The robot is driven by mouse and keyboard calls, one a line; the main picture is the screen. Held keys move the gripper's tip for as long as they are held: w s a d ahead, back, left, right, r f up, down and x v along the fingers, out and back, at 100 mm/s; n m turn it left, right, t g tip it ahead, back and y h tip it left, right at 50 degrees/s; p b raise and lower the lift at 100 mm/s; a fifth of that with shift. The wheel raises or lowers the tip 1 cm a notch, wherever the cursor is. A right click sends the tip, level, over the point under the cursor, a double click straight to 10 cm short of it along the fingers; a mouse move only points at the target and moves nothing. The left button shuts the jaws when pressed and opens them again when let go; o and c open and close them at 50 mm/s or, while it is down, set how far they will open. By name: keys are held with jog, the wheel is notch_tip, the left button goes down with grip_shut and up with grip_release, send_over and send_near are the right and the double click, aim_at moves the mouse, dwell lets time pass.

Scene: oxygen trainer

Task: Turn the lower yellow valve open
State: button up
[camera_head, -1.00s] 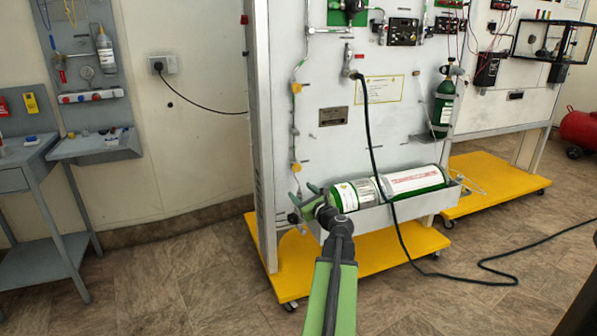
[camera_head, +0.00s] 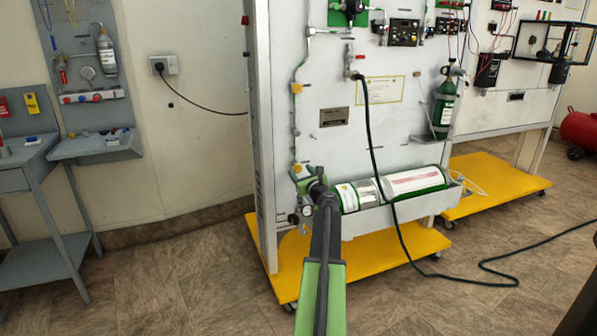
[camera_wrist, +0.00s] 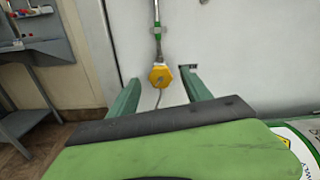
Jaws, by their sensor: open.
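The lower yellow valve (camera_head: 297,168) sits on the thin pipe running down the left part of the white panel (camera_head: 330,140). In the wrist view the valve (camera_wrist: 160,75) is a yellow knob between the two green fingertips, with a gap showing on each side. My gripper (camera_head: 303,180) is open and empty just below and in front of the valve in the head view; its fingers also show in the wrist view (camera_wrist: 161,86). I cannot tell how deep the fingers reach around the knob. The upper yellow valve (camera_head: 296,88) is higher on the same pipe.
A green and white cylinder (camera_head: 405,184) lies in a tray right of my gripper. A dark hose (camera_head: 371,135) hangs down the panel to the floor. A grey bench (camera_head: 97,147) stands left, with open floor between.

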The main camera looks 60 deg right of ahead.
aim_at(297, 168)
jog(key=shift+x, duration=1.25)
jog(key=shift+c, duration=0.4)
jog(key=c, duration=1.2)
jog(key=shift+a, duration=0.2)
grip_shut()
jog(key=shift+d, duration=0.1)
